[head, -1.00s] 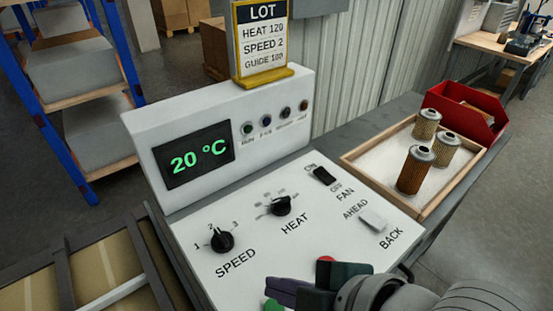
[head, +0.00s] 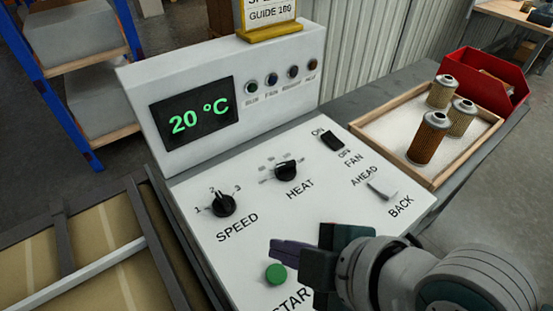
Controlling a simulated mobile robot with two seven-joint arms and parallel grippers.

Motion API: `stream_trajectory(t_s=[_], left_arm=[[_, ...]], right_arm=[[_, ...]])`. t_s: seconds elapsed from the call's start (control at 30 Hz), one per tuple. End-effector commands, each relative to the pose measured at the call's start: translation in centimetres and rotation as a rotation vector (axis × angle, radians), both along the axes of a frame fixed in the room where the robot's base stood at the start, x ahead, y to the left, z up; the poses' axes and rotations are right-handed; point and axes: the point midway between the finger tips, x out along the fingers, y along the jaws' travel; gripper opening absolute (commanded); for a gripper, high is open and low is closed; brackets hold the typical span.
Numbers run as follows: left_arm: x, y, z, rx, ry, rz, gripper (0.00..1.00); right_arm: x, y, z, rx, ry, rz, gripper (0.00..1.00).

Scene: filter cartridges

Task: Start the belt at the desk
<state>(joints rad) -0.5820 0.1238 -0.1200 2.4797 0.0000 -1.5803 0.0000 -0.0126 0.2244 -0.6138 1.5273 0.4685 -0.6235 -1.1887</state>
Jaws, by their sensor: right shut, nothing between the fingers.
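The control desk (head: 335,205) has a sloping white panel. A round green button (head: 275,274) sits near its front edge, above a partly hidden label beginning "STAR". My right gripper (head: 287,252) is shut and empty, with its fingertips just above and beside the green button in the picture; I cannot tell if they touch the panel. The speed knob (head: 222,205) points near 2. The heat knob (head: 286,171), the black fan switch (head: 332,141) and the pale ahead/back switch (head: 382,190) lie farther up. The display (head: 195,119) reads 20 °C. My left gripper is not in view.
A wooden tray (head: 385,151) with several filter cartridges (head: 428,138) stands right of the desk, beside a red bin (head: 500,85). A belt (head: 95,260) lies at the left.

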Motion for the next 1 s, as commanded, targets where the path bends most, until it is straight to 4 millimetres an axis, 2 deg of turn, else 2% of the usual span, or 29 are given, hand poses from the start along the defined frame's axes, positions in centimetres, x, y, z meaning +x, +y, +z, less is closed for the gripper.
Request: stream_trajectory(t_s=[0.03, 0.1, 0.33, 1.0], left_arm=[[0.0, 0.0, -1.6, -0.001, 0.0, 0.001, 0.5], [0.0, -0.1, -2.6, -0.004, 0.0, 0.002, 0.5], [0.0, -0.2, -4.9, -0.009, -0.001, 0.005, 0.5], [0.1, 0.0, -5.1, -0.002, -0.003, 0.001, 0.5]], right_arm=[[0.0, 0.0, -1.6, 0.001, 0.001, -0.001, 0.0], [0.0, 0.0, -2.6, 0.001, 0.001, -0.001, 0.0], [0.0, 0.0, -5.1, 0.0, -0.001, 0.001, 0.0], [0.0, 0.0, -5.4, 0.0, 0.0, 0.0, 0.0]])
